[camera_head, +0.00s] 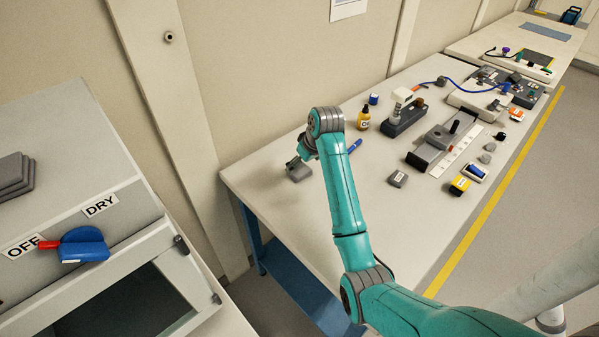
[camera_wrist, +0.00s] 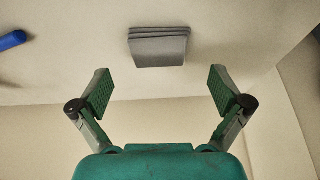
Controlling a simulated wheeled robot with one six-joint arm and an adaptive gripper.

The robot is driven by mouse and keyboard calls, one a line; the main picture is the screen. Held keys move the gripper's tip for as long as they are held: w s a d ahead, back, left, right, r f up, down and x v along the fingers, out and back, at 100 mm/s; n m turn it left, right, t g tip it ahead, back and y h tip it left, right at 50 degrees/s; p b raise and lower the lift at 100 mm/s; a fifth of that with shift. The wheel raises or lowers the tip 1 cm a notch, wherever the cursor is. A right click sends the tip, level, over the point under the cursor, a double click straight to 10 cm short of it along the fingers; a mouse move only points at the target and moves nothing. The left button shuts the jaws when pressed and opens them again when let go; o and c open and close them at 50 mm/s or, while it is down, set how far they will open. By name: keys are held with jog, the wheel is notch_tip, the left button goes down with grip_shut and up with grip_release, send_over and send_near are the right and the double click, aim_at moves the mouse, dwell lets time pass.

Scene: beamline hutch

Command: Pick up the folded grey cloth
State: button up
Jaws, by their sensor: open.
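The folded grey cloth (camera_wrist: 158,47) shows in the wrist view as a small layered stack on the pale table, at the top centre, beyond my fingertips. In the head view the cloth (camera_head: 299,174) lies near the table's left end, partly hidden by my gripper (camera_head: 293,162). In the wrist view my gripper (camera_wrist: 160,86) is open, its two green-padded fingers wide apart with nothing between them. The cloth lies roughly centred across the gap. The exact height of the fingers above the table cannot be told.
A blue marker (camera_head: 354,146) lies right of the cloth. A yellow bottle (camera_head: 364,118) and several devices stand farther along the table (camera_head: 262,190). The wall is close behind. Another grey stack (camera_head: 14,174) sits on the cabinet at the left. The table around the cloth is bare.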

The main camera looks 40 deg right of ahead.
aim_at(299, 170)
jog(key=shift+x, duration=1.95)
jog(key=c, duration=0.9)
